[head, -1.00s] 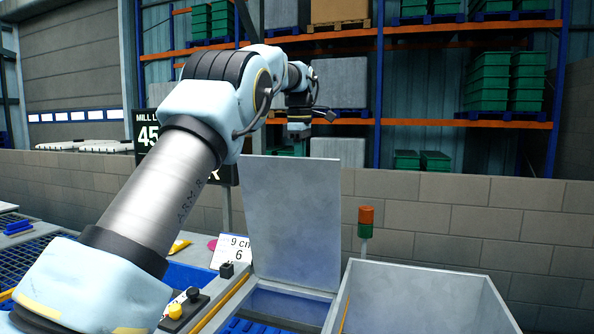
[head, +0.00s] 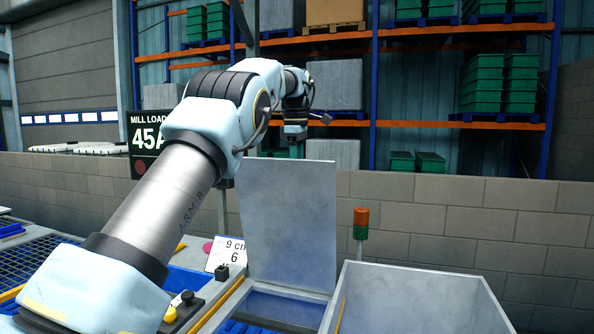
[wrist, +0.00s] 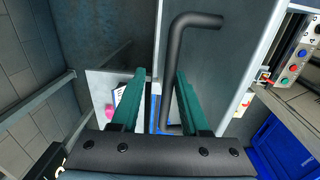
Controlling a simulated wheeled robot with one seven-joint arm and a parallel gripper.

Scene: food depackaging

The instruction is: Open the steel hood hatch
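The steel hood hatch (head: 287,225) is a flat grey panel standing upright over an opening in the head view, between the label card and the open grey bin. In the wrist view my gripper (wrist: 161,74) has two green fingers spread apart. A dark bent bar handle (wrist: 181,60) passes between the fingers, close to the right one; I cannot tell whether they touch. Grey metal sheet (wrist: 110,40) lies behind it.
An open grey bin (head: 410,272) stands right of the hatch, with a red and green signal light (head: 361,222) behind it. A block wall (head: 440,215) and shelving (head: 455,122) close the back.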

